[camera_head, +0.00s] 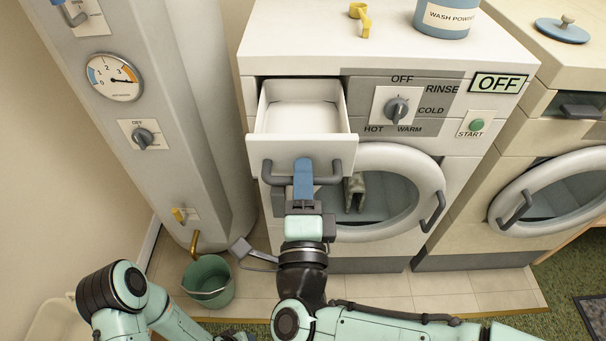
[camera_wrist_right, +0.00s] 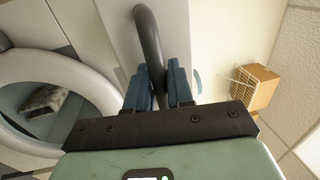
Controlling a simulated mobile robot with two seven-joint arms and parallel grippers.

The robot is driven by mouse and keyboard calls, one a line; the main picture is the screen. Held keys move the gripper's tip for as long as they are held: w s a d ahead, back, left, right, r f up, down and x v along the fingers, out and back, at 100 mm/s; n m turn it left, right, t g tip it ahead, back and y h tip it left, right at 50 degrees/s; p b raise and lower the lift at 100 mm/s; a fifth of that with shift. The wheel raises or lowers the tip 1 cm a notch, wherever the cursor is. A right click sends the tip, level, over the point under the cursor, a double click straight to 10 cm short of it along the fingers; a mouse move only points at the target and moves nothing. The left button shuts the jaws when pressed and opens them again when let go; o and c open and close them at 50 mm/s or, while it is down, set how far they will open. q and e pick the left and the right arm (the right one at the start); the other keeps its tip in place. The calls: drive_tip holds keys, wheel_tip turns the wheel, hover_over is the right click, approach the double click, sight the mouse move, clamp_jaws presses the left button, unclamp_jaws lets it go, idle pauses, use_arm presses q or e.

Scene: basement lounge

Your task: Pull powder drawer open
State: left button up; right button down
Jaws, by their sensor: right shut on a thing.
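The powder drawer (camera_head: 335,149) is a white, box-shaped drawer at the upper left of the washing machine's front. It stands pulled out from the machine, and its visible inside is empty. Its dark grey bar handle (camera_head: 268,174) runs across the drawer front. My right gripper (camera_head: 303,175) has its blue fingers closed around the middle of this handle. In the right wrist view, the blue fingers (camera_wrist_right: 160,82) sit on either side of the dark handle (camera_wrist_right: 149,38). My left gripper does not show; only parts of my left arm are at the lower left.
The washer's round door (camera_head: 430,180) is below the drawer, with a fabric item (camera_head: 355,190) behind it. A blue wash powder tub (camera_head: 446,18) and a yellow object (camera_head: 360,18) stand on top. A green bucket (camera_head: 208,284) is on the floor beside a grey boiler column (camera_head: 130,120).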

drive_tip(key=c, duration=1.2)
unclamp_jaws()
drive_tip(key=shift+o, duration=0.2)
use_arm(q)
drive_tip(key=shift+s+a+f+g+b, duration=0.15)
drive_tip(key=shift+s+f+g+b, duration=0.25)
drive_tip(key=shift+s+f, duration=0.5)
use_arm(e)
drive_tip(key=s+f, duration=0.2)
drive_tip(key=s, duration=1.1)
drive_tip(key=shift+f, duration=0.25)
